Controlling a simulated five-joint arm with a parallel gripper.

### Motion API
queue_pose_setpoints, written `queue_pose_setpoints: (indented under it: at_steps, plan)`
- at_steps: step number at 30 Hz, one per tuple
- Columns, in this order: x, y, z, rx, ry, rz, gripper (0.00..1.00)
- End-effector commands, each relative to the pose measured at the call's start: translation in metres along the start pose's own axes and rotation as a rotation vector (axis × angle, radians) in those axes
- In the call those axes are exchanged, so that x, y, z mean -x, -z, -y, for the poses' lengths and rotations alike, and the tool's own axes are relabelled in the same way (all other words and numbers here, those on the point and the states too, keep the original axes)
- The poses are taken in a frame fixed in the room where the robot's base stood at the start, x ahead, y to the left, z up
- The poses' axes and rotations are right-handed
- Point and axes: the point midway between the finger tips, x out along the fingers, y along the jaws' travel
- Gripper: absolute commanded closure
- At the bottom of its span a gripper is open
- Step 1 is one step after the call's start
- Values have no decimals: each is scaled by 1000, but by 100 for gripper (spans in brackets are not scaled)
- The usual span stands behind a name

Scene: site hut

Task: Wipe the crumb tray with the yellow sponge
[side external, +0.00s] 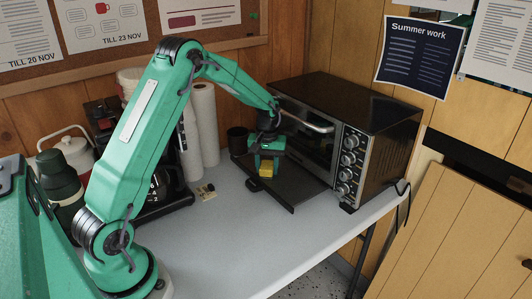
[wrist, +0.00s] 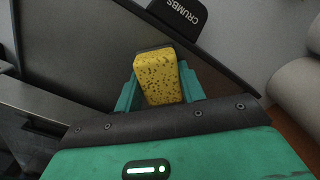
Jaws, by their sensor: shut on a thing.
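My gripper (side external: 266,158) is shut on the yellow sponge (side external: 266,170) and holds it over the dark crumb tray (side external: 291,194), which is pulled out from under the toaster oven. In the wrist view the sponge (wrist: 161,80) is yellow with dark specks and a dark far edge, and sits between the green fingers of my gripper (wrist: 160,88). The crumb tray (wrist: 85,60) lies beneath it, with a tab marked CRUMBS (wrist: 180,14) at its edge. I cannot tell whether the sponge touches the tray. No crumbs can be made out.
The black toaster oven (side external: 345,130) stands behind the tray. White paper rolls (side external: 204,125), a dark cup (side external: 237,140) and a coffee maker (side external: 165,185) stand to the left. A small object (side external: 207,192) lies on the counter. The front of the grey counter (side external: 240,240) is clear.

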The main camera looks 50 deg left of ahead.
Motion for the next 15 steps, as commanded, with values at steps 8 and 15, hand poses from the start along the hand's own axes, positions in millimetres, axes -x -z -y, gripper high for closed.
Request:
queue_pose_setpoints:
  at_steps: [8,15]
  plan:
    - [-1,19,19,3,0,0,82]
    - [1,33,33,2,0,-1,82]
